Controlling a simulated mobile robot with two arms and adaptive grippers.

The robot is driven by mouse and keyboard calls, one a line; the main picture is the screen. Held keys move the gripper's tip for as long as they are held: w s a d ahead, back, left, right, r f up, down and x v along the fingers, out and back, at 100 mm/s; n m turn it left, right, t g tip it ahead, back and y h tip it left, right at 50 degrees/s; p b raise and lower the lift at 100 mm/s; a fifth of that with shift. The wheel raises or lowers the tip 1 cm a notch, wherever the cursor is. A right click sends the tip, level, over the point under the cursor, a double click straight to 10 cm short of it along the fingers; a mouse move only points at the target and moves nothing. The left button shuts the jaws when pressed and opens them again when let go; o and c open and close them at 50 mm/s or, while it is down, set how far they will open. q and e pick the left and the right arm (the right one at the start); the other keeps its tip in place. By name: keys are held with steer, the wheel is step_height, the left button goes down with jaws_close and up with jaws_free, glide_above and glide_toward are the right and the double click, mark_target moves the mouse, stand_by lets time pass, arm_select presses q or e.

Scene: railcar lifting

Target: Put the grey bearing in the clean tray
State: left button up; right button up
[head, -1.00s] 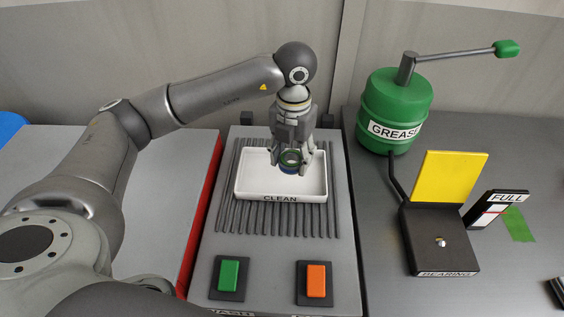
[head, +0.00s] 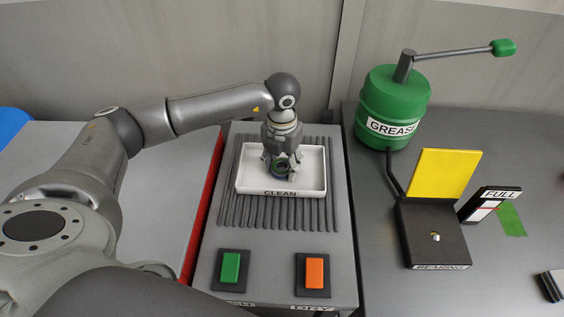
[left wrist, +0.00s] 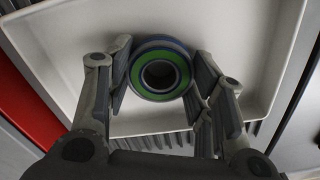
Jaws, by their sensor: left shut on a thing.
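The bearing (head: 282,173) is a ring with a dark bluish-grey outer rim and a green inner face. My left gripper (head: 281,166) is shut on it, fingers pointing down, inside the white tray marked CLEAN (head: 246,170). In the left wrist view the bearing (left wrist: 139,76) sits between the two fingers of the left gripper (left wrist: 160,90), over the tray floor (left wrist: 220,40). I cannot tell whether the bearing touches the floor. The fingers partly hide it in the head view. My right gripper is not in view.
The tray stands on a ribbed grey station with a green button (head: 231,267) and an orange button (head: 315,271) in front. To the right are a green grease drum (head: 393,106) with a lever and a black bearing stand (head: 425,240) with a yellow plate (head: 445,173).

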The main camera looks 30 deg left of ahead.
mark_target(282, 166)
arm_select(q)
steer(key=o, duration=1.2)
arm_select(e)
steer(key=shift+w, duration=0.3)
arm_select(q)
steer(key=shift+r+p, duration=0.25)
steer(key=shift+p, duration=0.1)
steer(key=shift+r+b, duration=0.35)
steer(key=shift+r, duration=0.05)
step_height(282, 166, up, 11)
steer(key=shift+b, duration=1.15)
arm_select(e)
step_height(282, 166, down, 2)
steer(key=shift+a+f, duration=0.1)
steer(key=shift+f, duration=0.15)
